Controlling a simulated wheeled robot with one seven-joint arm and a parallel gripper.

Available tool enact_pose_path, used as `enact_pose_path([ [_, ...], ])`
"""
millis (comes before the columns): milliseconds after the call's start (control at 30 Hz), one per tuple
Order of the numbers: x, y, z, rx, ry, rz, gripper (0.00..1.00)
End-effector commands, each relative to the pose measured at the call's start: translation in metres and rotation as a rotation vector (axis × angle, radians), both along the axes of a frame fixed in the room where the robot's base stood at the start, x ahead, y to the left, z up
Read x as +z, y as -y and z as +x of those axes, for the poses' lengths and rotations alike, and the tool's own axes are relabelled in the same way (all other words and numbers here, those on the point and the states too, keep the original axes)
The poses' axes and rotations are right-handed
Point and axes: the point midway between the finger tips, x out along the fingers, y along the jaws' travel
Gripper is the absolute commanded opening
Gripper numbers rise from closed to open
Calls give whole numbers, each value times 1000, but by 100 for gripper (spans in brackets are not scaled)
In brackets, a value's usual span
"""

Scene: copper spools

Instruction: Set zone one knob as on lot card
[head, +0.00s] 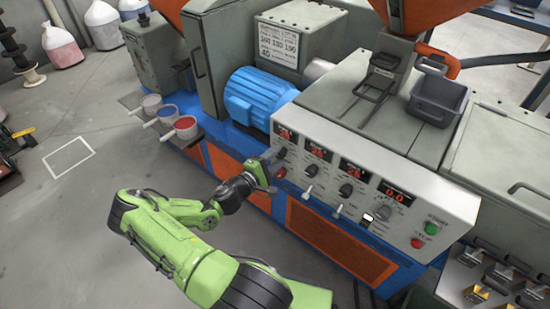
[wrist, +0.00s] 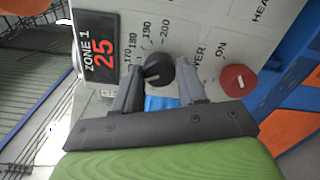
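The zone one knob (wrist: 157,73) is black and round, under a display (wrist: 102,48) labelled ZONE 1 that reads 25 in red. Its dial marks include 180, 190 and 200; I cannot tell which one its pale pointer line meets. My gripper (wrist: 161,65) is open, its two fingers reaching to either side of the knob. The left fingertip looks close to the knob; contact is unclear. In the head view my gripper (head: 270,168) is at the left end of the control panel (head: 320,139).
Several other knobs, displays and toggle switches (head: 337,211) line the panel. Three small pots (head: 186,126) stand on a ledge at left. The floor (head: 90,210) left of the machine is mostly clear.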

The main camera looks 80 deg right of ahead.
Motion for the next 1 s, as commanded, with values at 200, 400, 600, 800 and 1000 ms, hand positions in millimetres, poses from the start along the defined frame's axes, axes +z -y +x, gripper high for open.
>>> enact_pose_path([
  [200, 0, 0, 0, 0, -1, 0, 63],
  [400, 0, -1, 1, 1, -1, 0, 63],
  [600, 2, -33, 17, 6, -2, 2, 63],
  [800, 5, -86, 41, 8, 0, 1, 63],
  [1000, 6, -128, 60, 5, 1, 1, 63],
])
